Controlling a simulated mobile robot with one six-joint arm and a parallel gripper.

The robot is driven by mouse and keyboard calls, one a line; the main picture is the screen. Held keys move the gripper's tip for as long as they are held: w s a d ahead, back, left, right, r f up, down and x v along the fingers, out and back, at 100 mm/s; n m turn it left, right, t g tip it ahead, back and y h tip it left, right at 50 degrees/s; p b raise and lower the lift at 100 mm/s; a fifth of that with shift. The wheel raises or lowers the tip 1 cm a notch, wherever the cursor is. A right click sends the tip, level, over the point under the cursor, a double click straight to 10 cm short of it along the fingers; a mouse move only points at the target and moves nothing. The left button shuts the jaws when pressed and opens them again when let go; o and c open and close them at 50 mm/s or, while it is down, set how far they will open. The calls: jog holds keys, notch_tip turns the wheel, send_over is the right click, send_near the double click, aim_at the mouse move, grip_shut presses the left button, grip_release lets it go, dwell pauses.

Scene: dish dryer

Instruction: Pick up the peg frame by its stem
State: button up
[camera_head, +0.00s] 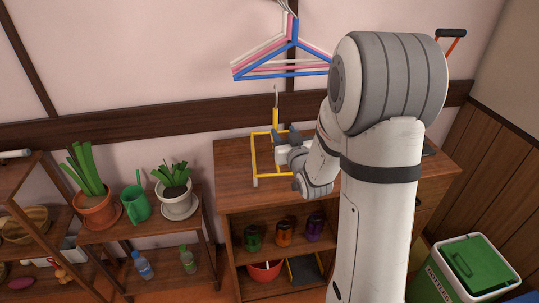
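The peg frame (254,155) is yellow, with a rectangular outline, an upright yellow stem (276,117) and a thin metal hook above it. It is on the wooden cabinet top, in front of the wall. My gripper (285,137) is at the foot of the stem, with its dark fingers overlapping the frame in the picture. Whether the fingers touch or close on the stem is too small to tell. My gripper and wrist hide the right part of the frame.
The wooden cabinet (232,180) has jars on its shelf. Coat hangers (290,62) hang on the wall above the frame. Potted plants and a green watering can (135,203) stand on a lower stand at left.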

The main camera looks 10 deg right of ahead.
aim_at(276, 123)
jog(key=w, duration=0.2)
jog(key=w+a+p, duration=0.1)
jog(key=w, duration=0.2)
jog(key=w+p, duration=0.1)
jog(key=w, duration=0.1)
jog(key=shift+w+a+r, duration=0.35)
jog(key=shift+c, duration=0.4)
grip_shut()
